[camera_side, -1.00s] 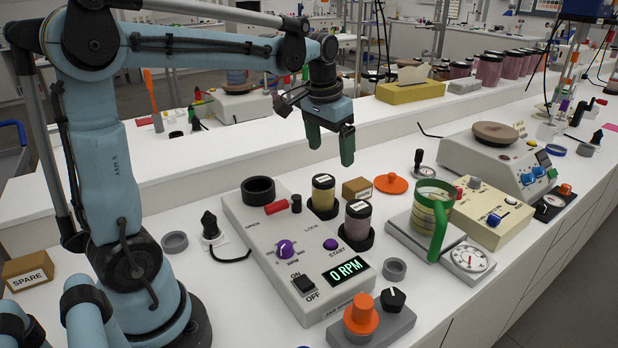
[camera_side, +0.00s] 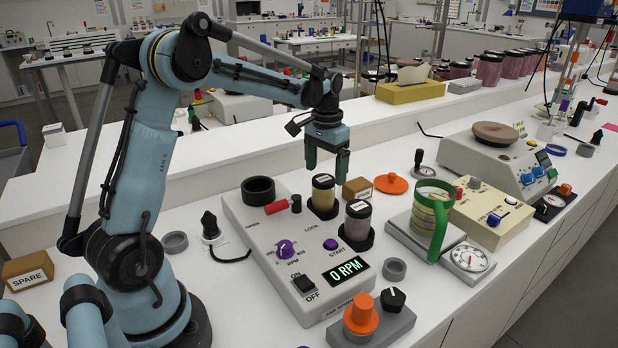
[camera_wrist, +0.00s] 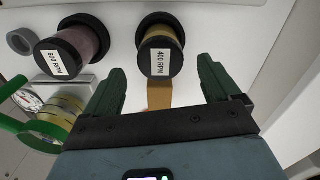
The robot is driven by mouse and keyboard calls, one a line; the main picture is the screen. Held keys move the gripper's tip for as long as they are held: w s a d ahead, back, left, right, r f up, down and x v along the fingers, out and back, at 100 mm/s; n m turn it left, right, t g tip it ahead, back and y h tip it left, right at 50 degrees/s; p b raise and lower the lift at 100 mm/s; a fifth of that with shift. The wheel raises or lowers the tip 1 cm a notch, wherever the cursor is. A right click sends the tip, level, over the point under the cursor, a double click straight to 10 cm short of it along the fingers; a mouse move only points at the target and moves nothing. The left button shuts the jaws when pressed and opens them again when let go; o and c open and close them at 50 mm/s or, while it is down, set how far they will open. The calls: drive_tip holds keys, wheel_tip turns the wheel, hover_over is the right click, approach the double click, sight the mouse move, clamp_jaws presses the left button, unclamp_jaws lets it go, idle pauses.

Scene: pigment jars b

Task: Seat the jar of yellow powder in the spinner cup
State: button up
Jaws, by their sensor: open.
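The jar of yellow powder (camera_side: 323,192) stands upright in a black holder at the back of the spinner, with a black lid. In the wrist view the yellow jar (camera_wrist: 170,60) carries a "400 RPM" label and sits ahead of and between the fingers. The spinner cup, a black open ring (camera_side: 258,188), is on the back left corner of the spinner (camera_side: 290,250) and looks empty. My gripper (camera_side: 327,165) is open and empty, pointing down just above the yellow jar; it also shows in the wrist view (camera_wrist: 160,90).
A pinkish-purple jar (camera_side: 358,221) labelled "600 RPM" stands in a holder close beside the yellow jar. A small cardboard box (camera_side: 357,188) is right behind.

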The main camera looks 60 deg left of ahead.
sight(322, 179)
drive_tip(key=shift+s+f, duration=0.2)
drive_tip(key=shift+f, duration=1.2)
drive_tip(key=shift+s+f, duration=0.2)
drive_tip(key=shift+f, duration=1.2)
drive_tip(key=c, duration=1.1)
drive_tip(key=shift+r, duration=0.1)
drive_tip(key=shift+c, duration=0.3)
drive_tip(key=r, duration=0.9)
drive_tip(key=shift+s+a+r, duration=0.2)
drive_tip(key=shift+s+r, duration=0.05)
drive_tip(key=shift+r, duration=0.15)
drive_tip(key=s+a+r, duration=0.2)
drive_tip(key=s+a, duration=0.1)
drive_tip(key=s, duration=0.3)
drive_tip(key=s+a+r, duration=0.3)
drive_tip(key=s+a, duration=0.1)
drive_tip(key=s, duration=0.3)
drive_tip(key=shift+s+r, duration=0.15)
drive_tip(key=shift+s, duration=0.05)
